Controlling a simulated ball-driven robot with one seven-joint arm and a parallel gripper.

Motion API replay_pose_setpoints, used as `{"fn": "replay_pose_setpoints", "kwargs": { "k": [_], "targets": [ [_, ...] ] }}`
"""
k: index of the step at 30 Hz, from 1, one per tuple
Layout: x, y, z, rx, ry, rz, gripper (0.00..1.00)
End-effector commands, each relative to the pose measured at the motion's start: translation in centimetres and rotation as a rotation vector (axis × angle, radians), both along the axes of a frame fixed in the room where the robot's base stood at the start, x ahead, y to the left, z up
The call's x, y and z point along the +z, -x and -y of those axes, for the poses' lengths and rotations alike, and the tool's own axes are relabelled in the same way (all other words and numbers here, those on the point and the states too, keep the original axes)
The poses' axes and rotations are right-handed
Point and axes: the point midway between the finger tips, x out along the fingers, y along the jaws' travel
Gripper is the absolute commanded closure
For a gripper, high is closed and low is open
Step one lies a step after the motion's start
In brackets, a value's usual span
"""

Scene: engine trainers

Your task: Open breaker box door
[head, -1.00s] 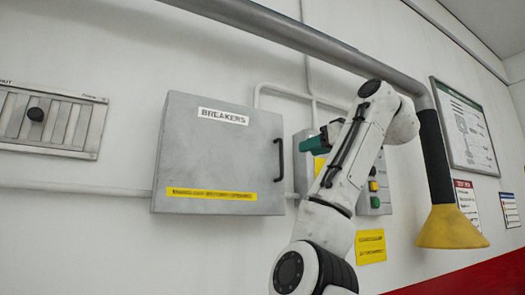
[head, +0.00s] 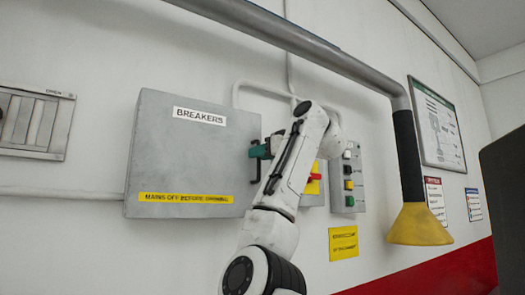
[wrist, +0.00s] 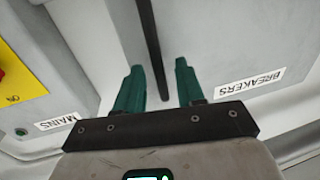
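The grey breaker box door (head: 170,155) is shut flat on the wall, with a "BREAKERS" label and a yellow warning strip. Its black vertical handle is on the right edge, mostly hidden by my gripper (head: 259,150) in the head view. In the wrist view, my gripper (wrist: 158,66) has its two green fingers apart. The black handle (wrist: 150,35) runs between them, with a visible gap on each side. I cannot tell how deep the handle sits between the fingers.
A control box with a red and yellow switch (head: 313,178) and a button panel (head: 348,180) are just right of my arm. A pipe (head: 290,38) crosses above, ending in a yellow funnel (head: 420,224). A dark panel (head: 505,190) stands at the right edge.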

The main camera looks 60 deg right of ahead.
Motion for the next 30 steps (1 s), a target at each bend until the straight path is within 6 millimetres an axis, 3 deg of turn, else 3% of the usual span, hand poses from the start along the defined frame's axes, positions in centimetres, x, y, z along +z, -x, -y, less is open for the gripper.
{"fn": "replay_pose_setpoints", "kwargs": {
  "k": [7, 19, 30],
  "targets": [
    [-0.04, -0.05, 0.03, 0.0, 0.0, 0.0, 0.62],
    [-0.02, -0.02, 0.03, 0.0, 0.0, 0.0, 1.0],
    [-0.01, -0.01, 0.03, 0.0, 0.0, 0.0, 1.0]
  ]
}}
